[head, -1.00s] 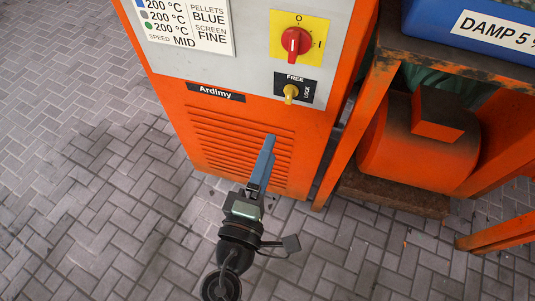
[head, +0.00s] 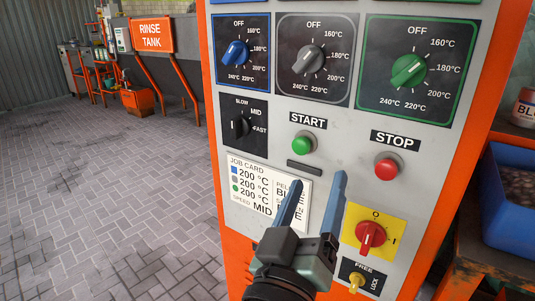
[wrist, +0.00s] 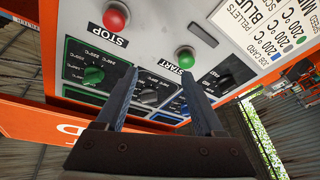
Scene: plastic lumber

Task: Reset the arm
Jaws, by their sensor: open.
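My gripper (head: 318,178) is open and empty, its two blue-grey fingers pointing up in front of the control panel (head: 345,130). It overlaps the lower right of the job card (head: 245,185) and hides part of its text. In the wrist view the open fingers (wrist: 158,72) point toward the panel, which shows upside down. No contact with the panel can be made out.
The panel holds blue (head: 236,53), grey (head: 309,60) and green (head: 408,70) dials, a speed knob (head: 240,127), START (head: 303,143) and STOP (head: 387,166) buttons, and a red switch (head: 371,236). Open paved floor (head: 110,210) lies left; a blue bin (head: 510,195) stands right.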

